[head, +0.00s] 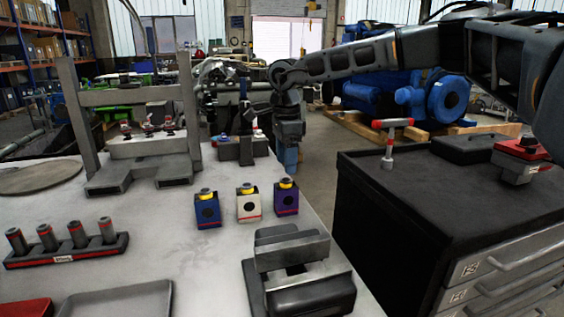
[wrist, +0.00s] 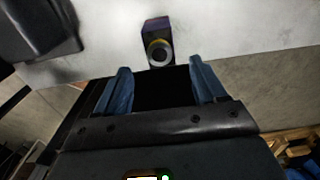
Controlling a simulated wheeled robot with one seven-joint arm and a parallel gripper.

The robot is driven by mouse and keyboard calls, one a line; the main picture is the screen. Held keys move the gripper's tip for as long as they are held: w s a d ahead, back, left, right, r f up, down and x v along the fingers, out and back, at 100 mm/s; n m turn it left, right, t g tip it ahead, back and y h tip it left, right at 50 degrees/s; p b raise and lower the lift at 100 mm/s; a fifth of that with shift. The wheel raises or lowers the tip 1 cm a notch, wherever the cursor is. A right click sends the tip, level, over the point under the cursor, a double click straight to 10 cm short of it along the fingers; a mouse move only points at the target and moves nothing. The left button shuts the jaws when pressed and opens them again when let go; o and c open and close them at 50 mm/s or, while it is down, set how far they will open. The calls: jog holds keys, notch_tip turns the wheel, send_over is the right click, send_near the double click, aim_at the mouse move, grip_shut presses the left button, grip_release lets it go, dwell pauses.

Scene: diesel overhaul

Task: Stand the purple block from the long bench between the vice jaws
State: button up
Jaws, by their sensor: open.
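The purple block (head: 286,203) stands upright on the long bench, at the right end of a row of three blocks, with a yellow collar and grey knob on top. In the wrist view the purple block (wrist: 155,27) is just ahead of the fingertips, apart from them. My gripper (head: 288,158) hangs behind the block, by the bench's right edge. Its blue fingers (wrist: 162,78) are open and empty. The grey vice (head: 305,277) sits at the bench's near right corner with a gap between its jaws. Part of it seems to show top left in the wrist view (wrist: 52,25).
A blue block (head: 206,211) and a white block (head: 247,206) stand left of the purple one. A rack of cylinders (head: 66,252) and a grey press frame (head: 140,120) are also on the bench. A black drawer cabinet (head: 430,200) stands to the right, across a floor gap.

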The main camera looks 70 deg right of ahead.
aim_at(286, 180)
jog(key=shift+f+b, duration=2.55)
jog(key=shift+f, duration=1.85)
jog(key=shift+r, duration=0.1)
jog(key=c, duration=0.9)
jog(key=shift+r, duration=0.15)
jog(key=shift+r+p, duration=1.6)
jog(key=shift+r, duration=0.75)
